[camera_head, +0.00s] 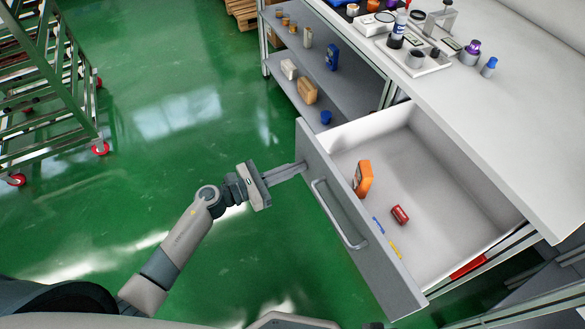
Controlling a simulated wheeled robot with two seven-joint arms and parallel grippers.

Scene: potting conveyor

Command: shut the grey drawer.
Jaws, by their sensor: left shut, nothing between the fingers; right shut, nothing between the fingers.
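The grey drawer (352,246) stands pulled out from under the white-topped bench, with its bar handle (338,215) on the front panel. Inside lie an orange item (363,179), a small red item (400,215), and thin blue (378,225) and yellow (395,250) pieces. My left gripper (301,167) is shut and empty. Its fingertips are at the outer face of the drawer front, near its far left end, left of the handle. I cannot tell whether they touch the panel. My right gripper is not in view.
The white bench top (500,100) holds a tray, jars and bottles at the back. Open shelves (330,85) with boxes and a blue cup (326,117) stand beyond the drawer. Green floor before the drawer is clear.

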